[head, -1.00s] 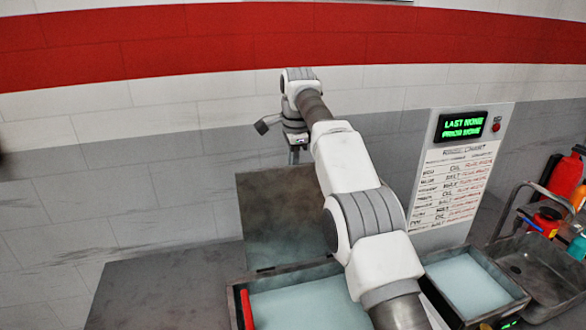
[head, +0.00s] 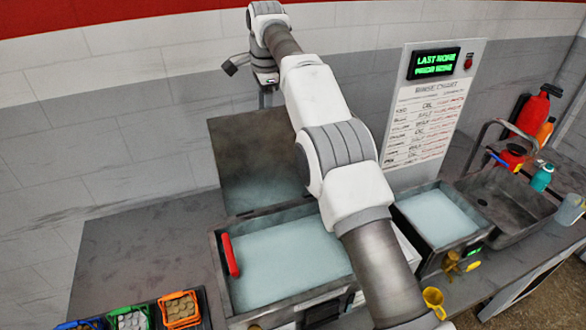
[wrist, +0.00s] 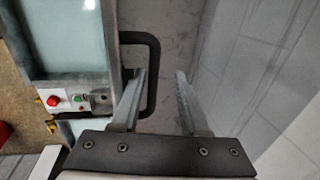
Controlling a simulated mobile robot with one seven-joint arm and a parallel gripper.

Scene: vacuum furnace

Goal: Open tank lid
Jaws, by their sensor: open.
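The large tank (head: 330,287) stands on the bench, filled with pale blue liquid. Its dark metal lid (head: 250,150) stands raised, close to upright, along the tank's back edge. My gripper (head: 266,98) is at the lid's upper edge in the head view, partly hidden by my wrist. In the wrist view my gripper (wrist: 162,75) is open, with its two fingers apart. A black U-shaped handle (wrist: 153,50) has its long bar between the fingers in the picture, nearer the left one. I cannot tell whether they touch.
A smaller tank (head: 478,238) and a sink (head: 545,213) are to the right, with a chart panel (head: 430,110) behind. A red handle (head: 230,255) lies at the large tank's left rim. Small coloured baskets (head: 180,310) stand front left.

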